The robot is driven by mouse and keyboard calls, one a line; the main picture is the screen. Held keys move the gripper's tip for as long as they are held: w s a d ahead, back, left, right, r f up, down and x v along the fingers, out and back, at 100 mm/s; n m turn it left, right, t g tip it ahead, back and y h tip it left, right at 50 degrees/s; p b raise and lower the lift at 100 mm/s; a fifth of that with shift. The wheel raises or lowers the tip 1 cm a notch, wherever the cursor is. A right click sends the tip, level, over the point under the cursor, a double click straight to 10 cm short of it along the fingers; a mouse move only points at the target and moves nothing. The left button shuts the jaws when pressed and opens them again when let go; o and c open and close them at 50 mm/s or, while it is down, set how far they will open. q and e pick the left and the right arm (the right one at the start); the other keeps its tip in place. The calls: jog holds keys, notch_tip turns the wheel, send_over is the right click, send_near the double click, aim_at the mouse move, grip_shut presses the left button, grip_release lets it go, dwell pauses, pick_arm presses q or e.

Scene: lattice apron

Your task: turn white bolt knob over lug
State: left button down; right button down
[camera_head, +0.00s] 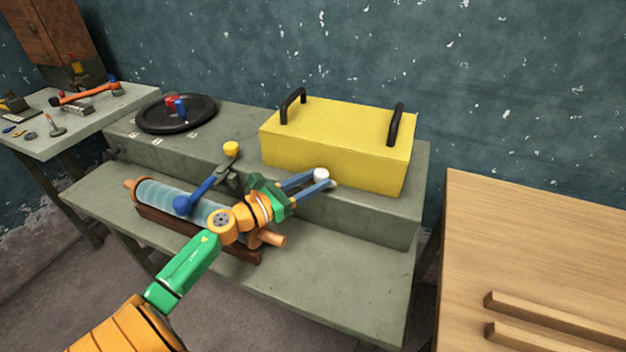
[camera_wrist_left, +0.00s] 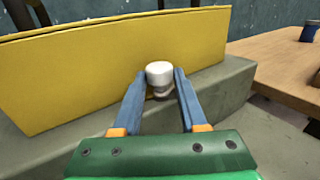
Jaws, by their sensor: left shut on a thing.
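The white bolt knob (camera_head: 321,174) sits at the front face of the yellow box, low and toward its right part. In the left wrist view the white knob (camera_wrist_left: 159,73) is a short rounded cylinder between the fingertips. My left gripper (camera_head: 325,180) is shut on the knob, with its blue fingers on either side; it also shows in the left wrist view (camera_wrist_left: 160,80). The lug cannot be made out; the fingers and knob may hide it. My right gripper is not in view.
The yellow box (camera_head: 335,149) with two black handles stands on the grey bench's raised step (camera_head: 370,212). A blue-ball lever (camera_head: 183,205), a yellow knob (camera_head: 231,149) and a translucent roller (camera_head: 160,196) lie near my left arm. A wooden table (camera_head: 540,240) stands at right.

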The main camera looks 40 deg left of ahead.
pick_arm(q)
jog(key=shift+d+r+n+y+p, duration=0.1)
jog(key=shift+r+n+y+p, duration=0.1)
jog(key=shift+n+y+p, duration=0.3)
jog(key=n+y+p, duration=0.2)
jog(key=y, duration=0.1)
jog(key=n+y+p, duration=0.1)
jog(key=shift+d+r+t+y+p, duration=0.1)
jog(key=shift+d+t+y+p, duration=0.2)
jog(key=shift+t+y+p, duration=0.1)
jog(key=shift+w+d+f+n+g+y, duration=0.15)
jog(key=shift+n+g+y, duration=0.5)
jog(key=shift+n+y, duration=0.85)
jog(key=shift+d+f+n+g+y, duration=0.1)
jog(key=shift+d+n+g+y, duration=0.2)
jog(key=shift+n+g+y, duration=1.15)
jog(key=shift+w+d+f+n+t+y, duration=0.15)
jog(key=shift+n+y, duration=0.5)
jog(key=shift+y, duration=1.8)
jog(key=shift+s+r+g, duration=0.1)
jog(key=shift+g, duration=0.15)
jog(key=c, duration=0.7)
grip_release()
jog(key=shift+c, duration=0.2)
